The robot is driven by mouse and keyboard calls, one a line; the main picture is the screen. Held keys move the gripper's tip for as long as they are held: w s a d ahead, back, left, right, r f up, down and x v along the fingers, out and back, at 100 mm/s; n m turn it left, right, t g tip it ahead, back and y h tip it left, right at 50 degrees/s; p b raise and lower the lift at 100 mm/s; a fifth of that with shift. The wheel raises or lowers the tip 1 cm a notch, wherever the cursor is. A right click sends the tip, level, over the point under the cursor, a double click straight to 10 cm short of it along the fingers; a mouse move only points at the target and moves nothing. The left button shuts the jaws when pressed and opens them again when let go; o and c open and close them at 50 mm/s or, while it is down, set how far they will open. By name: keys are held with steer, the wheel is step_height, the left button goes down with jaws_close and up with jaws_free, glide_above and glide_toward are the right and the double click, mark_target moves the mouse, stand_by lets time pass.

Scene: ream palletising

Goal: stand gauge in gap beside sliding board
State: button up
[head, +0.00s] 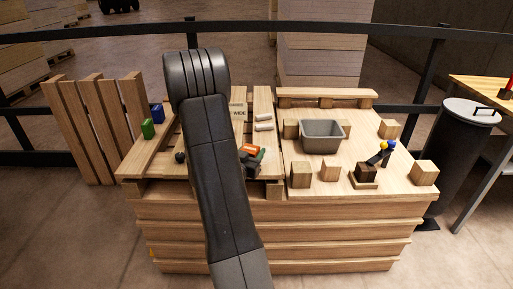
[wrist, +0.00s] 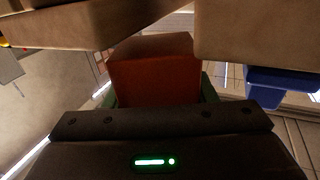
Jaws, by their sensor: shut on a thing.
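My gripper (head: 255,157) is low over the slatted wooden top, partly hidden behind my arm in the head view. In the wrist view my gripper (wrist: 158,95) is shut on a red-orange block, the gauge (wrist: 152,72), with green fingers at its two sides. The gauge also shows as a small orange patch in the head view (head: 249,149). In the wrist view, one wooden board (wrist: 75,22) lies left of the gauge and another (wrist: 255,38) right, with an opening between. A slat marked "WIDE" (head: 238,112) lies behind; I cannot tell which board slides.
Green (head: 148,129) and blue (head: 157,113) blocks stand on the left slat. Two pale pegs (head: 264,121) lie behind the gripper. A grey tray (head: 322,137) and several wooden cubes (head: 330,171) occupy the right panel. A dark bin (head: 462,150) stands at the right.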

steer(key=x, duration=0.4)
steer(key=shift+w+d+f, duration=0.1)
steer(key=shift+w+f, duration=0.1)
steer(key=shift+f, duration=0.1)
steer(key=shift+s, duration=0.1)
steer(key=shift+f+b, duration=0.15)
steer(key=shift+b, duration=0.2)
steer(key=o, duration=0.6)
steer(key=shift+c, duration=0.2)
steer(key=o, duration=0.4)
